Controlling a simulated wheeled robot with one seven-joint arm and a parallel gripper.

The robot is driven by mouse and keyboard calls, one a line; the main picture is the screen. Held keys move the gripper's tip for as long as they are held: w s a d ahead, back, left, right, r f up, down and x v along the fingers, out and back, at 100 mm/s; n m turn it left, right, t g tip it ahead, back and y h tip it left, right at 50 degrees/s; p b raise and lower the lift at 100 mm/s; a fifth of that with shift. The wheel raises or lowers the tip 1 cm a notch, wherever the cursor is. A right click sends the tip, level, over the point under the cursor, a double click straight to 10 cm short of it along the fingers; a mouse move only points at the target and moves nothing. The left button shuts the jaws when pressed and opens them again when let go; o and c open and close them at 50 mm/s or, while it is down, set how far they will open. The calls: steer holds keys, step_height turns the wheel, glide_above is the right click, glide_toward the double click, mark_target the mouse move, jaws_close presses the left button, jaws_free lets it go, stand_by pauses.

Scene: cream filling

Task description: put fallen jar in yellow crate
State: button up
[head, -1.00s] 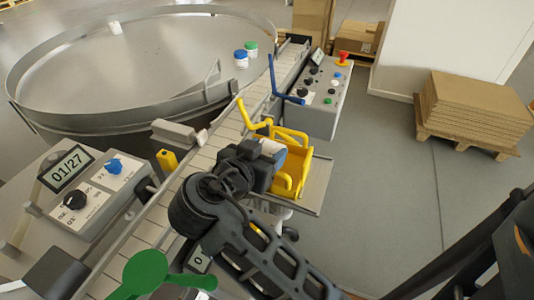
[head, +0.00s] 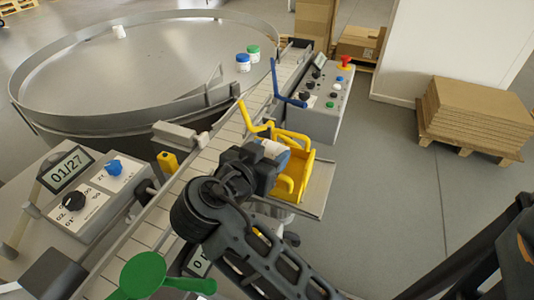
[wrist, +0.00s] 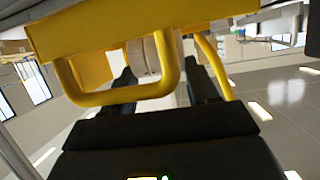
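The yellow crate (head: 299,172) stands on a grey shelf beside the conveyor in the head view. Its yellow wall and looped handle cross the top of the wrist view (wrist: 170,38). A white jar with a blue lid (head: 272,149) lies tilted at the tip of my gripper (head: 264,162), at the crate's left side. The gripper's dark fingers show in the wrist view (wrist: 160,85), apart, with a pale surface between them, partly covered by the handle. The gripper appears shut on the jar, though the contact is hidden. Whether the jar is inside the rim cannot be told.
A conveyor (head: 228,142) runs beside the crate, with a yellow guide bar (head: 252,121) and a blue one (head: 285,95). A control box (head: 322,100) stands behind. More jars stand on the round turntable (head: 150,62). Open floor lies to the right.

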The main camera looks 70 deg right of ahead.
steer(key=shift+o, duration=0.7)
steer(key=f, duration=0.3)
steer(key=shift+s+a+f+g+y, duration=0.15)
steer(key=shift+s+a+g+y, duration=0.1)
steer(key=shift+a+g+y, duration=0.05)
steer(key=shift+r+p, duration=0.3)
steer(key=shift+p, duration=0.1)
steer(key=shift+w+a+r, duration=0.15)
steer(key=shift+a+r, duration=0.05)
steer(key=shift+a, duration=0.05)
steer(key=p+v, duration=0.1)
steer(key=v, duration=1.1)
steer(key=shift+d+r, duration=0.15)
steer(key=shift+r, duration=0.15)
steer(key=shift+d, duration=0.1)
